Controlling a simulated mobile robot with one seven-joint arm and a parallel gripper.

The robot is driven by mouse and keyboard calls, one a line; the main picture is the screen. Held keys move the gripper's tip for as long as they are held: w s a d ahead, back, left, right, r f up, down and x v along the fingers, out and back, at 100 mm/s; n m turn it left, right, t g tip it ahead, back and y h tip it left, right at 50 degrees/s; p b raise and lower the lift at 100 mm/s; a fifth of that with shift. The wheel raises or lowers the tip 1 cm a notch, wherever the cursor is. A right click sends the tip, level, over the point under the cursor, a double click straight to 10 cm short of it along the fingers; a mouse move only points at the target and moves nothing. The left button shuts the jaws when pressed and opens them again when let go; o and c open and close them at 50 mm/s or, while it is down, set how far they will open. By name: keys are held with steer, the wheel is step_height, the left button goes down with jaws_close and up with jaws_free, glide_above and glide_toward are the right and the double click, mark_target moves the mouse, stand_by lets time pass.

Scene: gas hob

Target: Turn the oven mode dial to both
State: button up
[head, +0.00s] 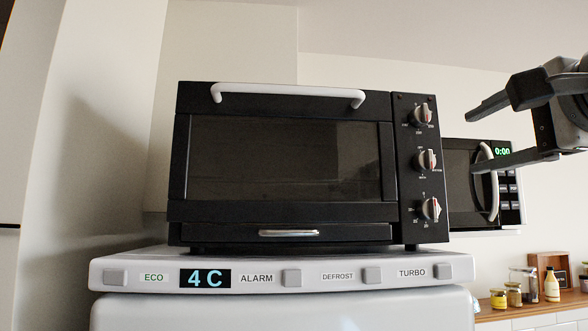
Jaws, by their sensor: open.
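A black toaster oven (285,160) stands with its door shut. The print around the dials is too small to read surely, so I cannot tell which setting each shows. My gripper (470,140) reaches in from the right edge with its two fingers spread apart and pointing left. It is empty, to the right of the dials, and no finger appears to touch a dial.
The oven sits on top of a white appliance (230,256) with a "4C" display and buttons. A microwave (458,190) stands behind to the right, partly hidden by the oven. Jars and a bottle (551,285) stand on a wooden counter at the lower right.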

steer(key=s, duration=0.5)
steer(key=shift+s+d, duration=0.1)
steer(key=shift+s, duration=0.15)
steer(key=w+a+f+n+g+y, duration=0.1)
steer(key=w+a+f+n+g, duration=0.25)
steer(key=f, duration=0.75)
steer(key=w+a+f+n+g, duration=0.3)
steer(key=a+f+n, duration=0.1)
steer(key=f, duration=0.7)
steer(key=s+a+f+n+g, duration=0.1)
steer(key=s+f+n+g, duration=0.1)
steer(key=f, duration=0.7)
steer(key=s+a+f+n+g+h, duration=0.1)
steer(key=s+a+f+n+g, duration=0.1)
steer(key=f+n, duration=0.3)
steer(key=s+a+f+n+g, duration=0.2)
steer(key=s+f+n, duration=0.1)
steer(key=f, duration=1)
steer(key=shift+a+f+h, duration=0.25)
steer(key=shift+f+h, duration=0.05)
steer(key=shift+f, duration=0.05)
steer(key=shift+w+r, duration=0.1)
